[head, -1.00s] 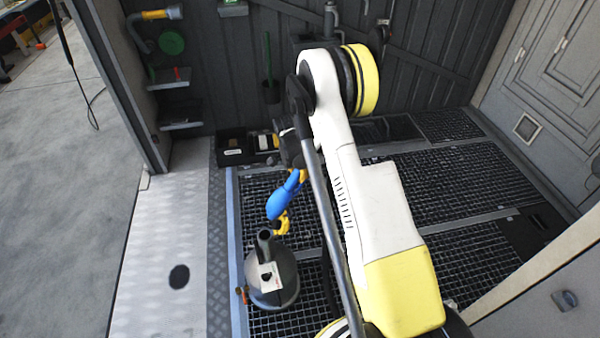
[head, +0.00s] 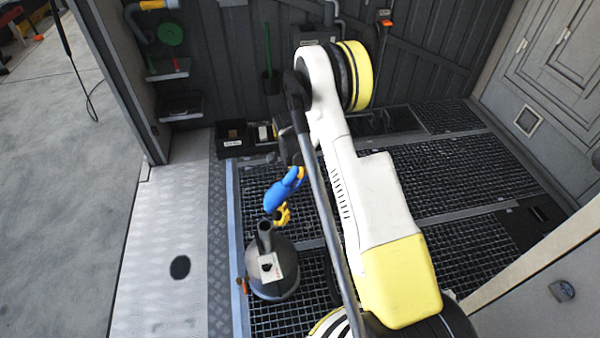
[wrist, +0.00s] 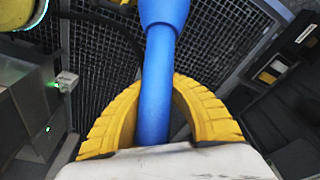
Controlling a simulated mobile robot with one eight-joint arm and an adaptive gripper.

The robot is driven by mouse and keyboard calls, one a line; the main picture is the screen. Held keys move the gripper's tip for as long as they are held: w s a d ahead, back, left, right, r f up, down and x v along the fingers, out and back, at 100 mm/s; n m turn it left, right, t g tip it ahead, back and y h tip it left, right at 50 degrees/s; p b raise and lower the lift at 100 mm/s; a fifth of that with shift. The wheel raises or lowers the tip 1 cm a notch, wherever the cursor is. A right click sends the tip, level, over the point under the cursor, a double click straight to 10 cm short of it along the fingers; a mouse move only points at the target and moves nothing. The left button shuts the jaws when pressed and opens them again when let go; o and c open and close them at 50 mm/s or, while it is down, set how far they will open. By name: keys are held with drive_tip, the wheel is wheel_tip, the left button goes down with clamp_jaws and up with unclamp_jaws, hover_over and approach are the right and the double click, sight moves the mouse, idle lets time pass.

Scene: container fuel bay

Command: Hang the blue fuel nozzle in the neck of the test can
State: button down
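The blue fuel nozzle (head: 283,192) is in the air above and just right of the test can's neck in the head view, tilted with its lower end to the left. My gripper (head: 282,213) has yellow fingers at the nozzle. In the wrist view the yellow fingers of my gripper (wrist: 158,88) curve in from both sides around the blue nozzle (wrist: 157,105) and appear shut on it. Whether the nozzle touches the neck cannot be told. The spout is not clearly visible.
The can stands on dark floor grating (head: 315,258) near a metal edge strip and a pale walkway (head: 150,250). Black bins (head: 233,141) stand behind it by the wall. Shelves (head: 180,107) are at the back left. Open grating lies right of my arm.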

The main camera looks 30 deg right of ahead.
drive_tip(key=s+a+r+p, duration=0.2)
drive_tip(key=s+a+r, duration=0.2)
drive_tip(key=a+r, duration=0.2)
drive_tip(key=s+a+r+p, duration=0.2)
drive_tip(key=s+a+r, duration=0.3)
drive_tip(key=a, duration=0.4)
drive_tip(key=shift+r, duration=0.65)
idle(2.0)
drive_tip(key=shift+d, duration=0.1)
drive_tip(key=shift+s+d+r, duration=0.2)
drive_tip(key=shift+s, duration=0.25)
drive_tip(key=shift+f, duration=0.15)
idle(0.3)
drive_tip(key=shift+w+a+f+b, duration=0.1)
drive_tip(key=shift+a+f+b, duration=0.15)
drive_tip(key=shift+f+b, duration=0.65)
drive_tip(key=shift+f, duration=0.15)
